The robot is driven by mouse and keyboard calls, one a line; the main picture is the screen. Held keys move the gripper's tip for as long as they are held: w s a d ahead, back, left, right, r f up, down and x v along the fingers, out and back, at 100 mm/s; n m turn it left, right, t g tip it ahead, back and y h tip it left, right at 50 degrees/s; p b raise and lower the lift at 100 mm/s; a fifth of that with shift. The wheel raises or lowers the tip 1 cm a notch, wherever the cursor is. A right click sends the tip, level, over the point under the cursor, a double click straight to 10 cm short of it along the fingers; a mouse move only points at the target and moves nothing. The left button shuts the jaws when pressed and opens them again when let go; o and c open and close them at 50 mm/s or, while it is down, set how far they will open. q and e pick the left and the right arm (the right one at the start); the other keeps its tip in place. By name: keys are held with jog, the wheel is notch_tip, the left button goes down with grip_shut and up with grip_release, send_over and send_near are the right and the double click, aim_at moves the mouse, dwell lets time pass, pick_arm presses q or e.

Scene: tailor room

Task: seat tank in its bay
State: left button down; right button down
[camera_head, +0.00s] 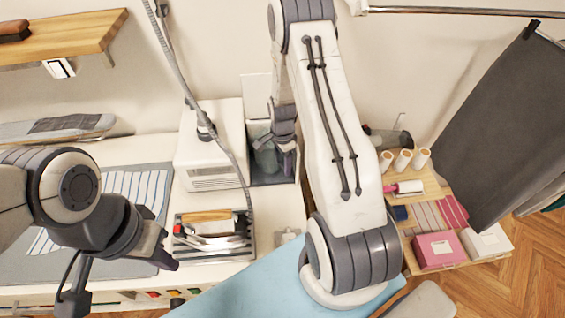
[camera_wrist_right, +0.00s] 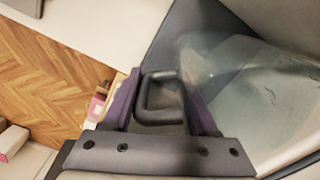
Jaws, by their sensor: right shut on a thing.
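The tank (camera_head: 265,157) is a grey, see-through container at the dark bay (camera_head: 285,178), just right of the white station (camera_head: 208,152). In the right wrist view the clear tank (camera_wrist_right: 250,95) fills the right side, with a dark loop handle (camera_wrist_right: 160,97). My right gripper (camera_head: 285,147) reaches down from above and is shut on the tank's handle; its purple-edged fingers (camera_wrist_right: 160,108) flank the loop. My arm and gripper hide part of the tank, so I cannot tell whether its base touches the bay floor. My left gripper (camera_head: 166,238) is open and empty, left of a tool tray.
A tool tray (camera_head: 212,252) with several items stands in front of the station. A grey hose (camera_head: 175,75) runs down across the station. A striped ironing pad (camera_head: 125,192) lies left. A shelf with spools and boxes (camera_head: 440,250) stands right. Light blue cloth (camera_head: 255,290) covers the front.

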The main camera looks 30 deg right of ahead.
jog(key=shift+f+b, duration=0.55)
jog(key=shift+f, duration=0.1)
dwell(0.4)
jog(key=shift+c, duration=2.3)
grip_release()
jog(key=shift+r, duration=0.15)
jog(key=shift+r+p, duration=4.05)
jog(key=shift+r, duration=1.4)
